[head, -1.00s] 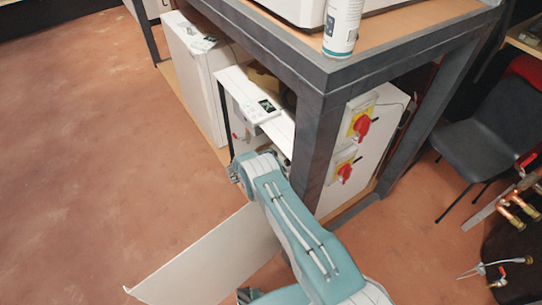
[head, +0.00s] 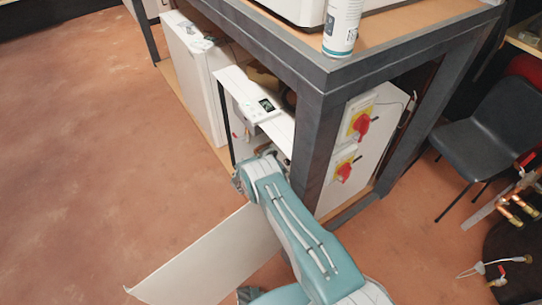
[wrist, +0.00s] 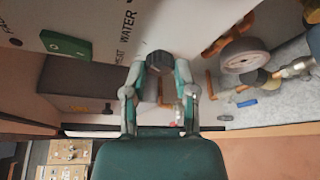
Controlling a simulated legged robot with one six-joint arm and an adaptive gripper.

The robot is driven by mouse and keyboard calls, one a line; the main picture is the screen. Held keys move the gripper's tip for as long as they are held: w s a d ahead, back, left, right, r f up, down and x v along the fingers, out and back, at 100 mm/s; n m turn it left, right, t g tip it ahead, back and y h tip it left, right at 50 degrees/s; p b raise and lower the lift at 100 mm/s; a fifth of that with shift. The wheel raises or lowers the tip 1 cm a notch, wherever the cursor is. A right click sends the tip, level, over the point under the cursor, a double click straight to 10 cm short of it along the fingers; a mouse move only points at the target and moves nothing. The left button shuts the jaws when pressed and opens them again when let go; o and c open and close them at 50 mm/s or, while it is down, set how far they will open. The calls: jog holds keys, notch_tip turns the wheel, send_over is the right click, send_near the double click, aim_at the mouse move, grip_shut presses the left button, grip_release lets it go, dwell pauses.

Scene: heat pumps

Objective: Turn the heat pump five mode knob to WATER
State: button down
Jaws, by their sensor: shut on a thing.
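In the wrist view a dark round knob (wrist: 159,62) sits on a white panel (wrist: 185,25), with the words WATER and HEAT printed to its left. My gripper (wrist: 160,75) has its two fingers on either side of the knob and is shut on it. Which way the knob points is too unclear to tell. In the head view my teal arm reaches to the open unit under the bench; the arm hides the knob, and the fingertips are not clear.
A green box (wrist: 66,44) is on the panel left of the knob. Pipes and a round grey part (wrist: 244,55) are to the right. In the head view, the bench's dark leg (head: 313,145) stands close right of my arm, beside red-and-yellow switches (head: 361,124).

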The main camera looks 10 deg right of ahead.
jog(key=shift+d+f, duration=0.1)
jog(key=shift+d, duration=0.1)
jog(key=shift+c, duration=2)
grip_release()
jog(key=shift+s, duration=0.1)
jog(key=v, duration=1.2)
